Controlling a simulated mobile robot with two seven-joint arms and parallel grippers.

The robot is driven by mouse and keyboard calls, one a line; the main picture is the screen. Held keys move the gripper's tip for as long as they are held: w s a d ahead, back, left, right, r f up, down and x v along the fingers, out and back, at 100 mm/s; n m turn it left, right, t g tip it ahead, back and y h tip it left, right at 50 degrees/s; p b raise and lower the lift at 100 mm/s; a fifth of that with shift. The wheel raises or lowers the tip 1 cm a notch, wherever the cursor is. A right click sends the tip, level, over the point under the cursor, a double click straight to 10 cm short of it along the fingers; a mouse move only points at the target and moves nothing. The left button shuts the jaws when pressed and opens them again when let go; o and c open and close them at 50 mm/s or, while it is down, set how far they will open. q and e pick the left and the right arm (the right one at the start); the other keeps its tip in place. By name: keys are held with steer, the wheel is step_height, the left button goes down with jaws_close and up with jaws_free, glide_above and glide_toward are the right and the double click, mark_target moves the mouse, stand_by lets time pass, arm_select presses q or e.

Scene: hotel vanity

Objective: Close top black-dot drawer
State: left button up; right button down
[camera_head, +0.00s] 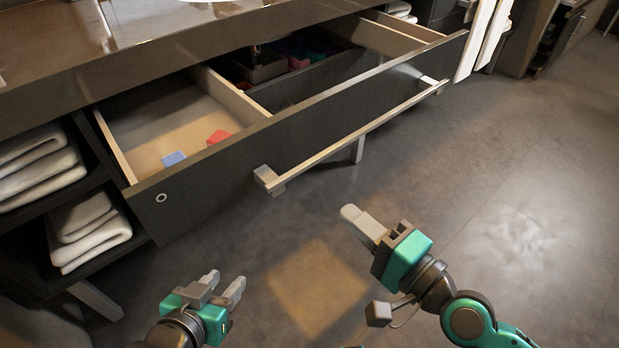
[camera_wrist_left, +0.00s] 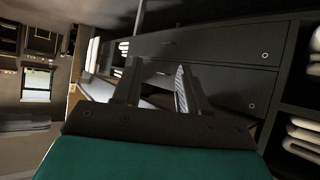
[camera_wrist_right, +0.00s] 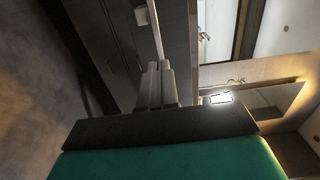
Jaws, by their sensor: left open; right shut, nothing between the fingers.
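A wide dark drawer (camera_head: 225,162) stands pulled out of the vanity in the head view. Its front has a small round mark (camera_head: 161,198) near the left end and a long pale bar handle (camera_head: 350,138). My left gripper (camera_head: 222,282) is open and empty, low in front of the drawer's left part and apart from it. My right gripper (camera_head: 352,214) is shut and empty, in front of the handle and apart from it. In the left wrist view, dark fronts with round marks (camera_wrist_left: 265,55) show beyond the fingers. In the right wrist view, part of the handle (camera_wrist_right: 156,30) shows beyond the shut fingertips (camera_wrist_right: 157,66).
A blue block (camera_head: 174,158) and a red block (camera_head: 218,137) lie in the drawer's left compartment. Folded towels (camera_head: 88,228) fill open shelves at the left. The glossy countertop (camera_head: 120,55) overhangs the drawer. The floor (camera_head: 510,190) at the right is clear.

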mark_target(298, 172)
steer(key=x, duration=0.9)
steer(key=shift+w+a+p, duration=0.15)
steer(key=shift+w+p, duration=0.05)
steer(key=shift+p, duration=0.1)
arm_select(q)
steer(key=shift+s+a+f, duration=0.1)
steer(key=shift+a, duration=0.2)
arm_select(e)
steer(key=shift+w+a, duration=0.4)
steer(key=shift+w, duration=0.05)
